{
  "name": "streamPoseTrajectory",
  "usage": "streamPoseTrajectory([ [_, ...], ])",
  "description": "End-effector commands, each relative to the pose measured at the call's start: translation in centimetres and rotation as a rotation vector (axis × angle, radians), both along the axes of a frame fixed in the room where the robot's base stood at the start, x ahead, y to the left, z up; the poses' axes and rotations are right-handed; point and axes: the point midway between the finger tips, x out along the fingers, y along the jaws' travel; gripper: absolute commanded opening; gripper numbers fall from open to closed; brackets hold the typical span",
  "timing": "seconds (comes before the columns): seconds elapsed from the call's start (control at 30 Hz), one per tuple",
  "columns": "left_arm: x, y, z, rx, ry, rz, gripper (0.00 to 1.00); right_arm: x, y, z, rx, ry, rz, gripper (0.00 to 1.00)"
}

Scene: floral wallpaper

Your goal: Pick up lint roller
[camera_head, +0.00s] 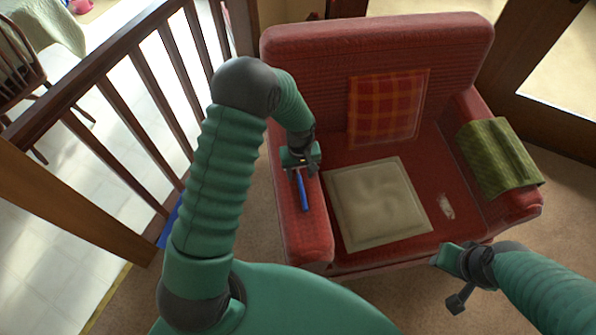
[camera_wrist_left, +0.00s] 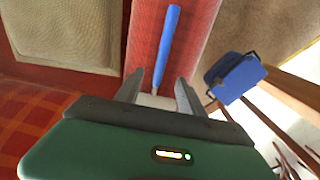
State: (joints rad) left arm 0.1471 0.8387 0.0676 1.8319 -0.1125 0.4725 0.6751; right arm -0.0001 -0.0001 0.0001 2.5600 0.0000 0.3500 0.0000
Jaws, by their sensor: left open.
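The lint roller lies on the red armchair's left armrest, its blue handle (camera_head: 302,190) pointing toward the chair's front. In the left wrist view the blue handle (camera_wrist_left: 167,45) runs away from my gripper, and the white roller end (camera_wrist_left: 154,101) shows between the fingers. My left gripper (camera_head: 301,170) is at the roller end, over the armrest. Its two fingers (camera_wrist_left: 159,90) are apart, one on each side of the roller, not closed on it. My right gripper (camera_head: 452,280) is open and empty in front of the chair's right side.
The armchair (camera_head: 300,230) holds a beige cushion (camera_head: 378,203), a plaid orange cushion (camera_head: 388,107), a white patch (camera_head: 446,207) on the seat and a green cloth (camera_head: 500,157) on the right armrest. A wooden railing (camera_head: 150,110) stands left, with a blue container (camera_wrist_left: 235,77) near it.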

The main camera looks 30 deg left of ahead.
Motion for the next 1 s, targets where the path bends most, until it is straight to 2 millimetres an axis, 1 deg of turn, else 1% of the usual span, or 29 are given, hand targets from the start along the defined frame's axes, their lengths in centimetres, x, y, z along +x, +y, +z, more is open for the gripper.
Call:
streamPoseTrajectory([
  [0.03, -0.1, -0.2, -1.4, -0.001, 0.004, -0.002, 0.46, 0.0, 0.0, -0.5, 0.0, 0.0, 0.0, 0.36],
  [0.1, -0.1, -0.3, -2.7, -0.002, 0.005, 0.0, 0.46, 0.0, 0.0, -0.7, 0.0, 0.0, 0.0, 0.36],
  [0.2, -0.1, -0.2, -3.9, -0.001, 0.003, 0.0, 0.46, 0.0, 0.0, -0.9, 0.0, 0.0, 0.0, 0.36],
  [0.43, 0.0, -0.2, -4.0, -0.001, 0.0, -0.001, 0.46, 0.0, 0.0, -0.8, 0.0, 0.0, 0.0, 0.36],
  [0.47, 0.0, -0.2, -4.0, -0.001, 0.001, -0.001, 0.43, 0.0, 0.0, -0.8, 0.0, 0.0, 0.0, 0.36],
  [0.7, 0.0, -0.2, -4.0, -0.001, 0.001, -0.001, 0.12, 0.0, 0.0, -0.8, 0.0, 0.0, 0.0, 0.36],
  [0.8, 0.0, -0.2, -4.0, -0.001, 0.002, -0.001, 0.0, 0.0, 0.0, -0.8, 0.0, 0.0, 0.0, 0.36],
  [1.0, 0.0, -0.2, -4.0, -0.001, 0.001, -0.001, 0.0, 0.0, 0.0, -0.8, 0.0, 0.0, 0.0, 0.36],
])
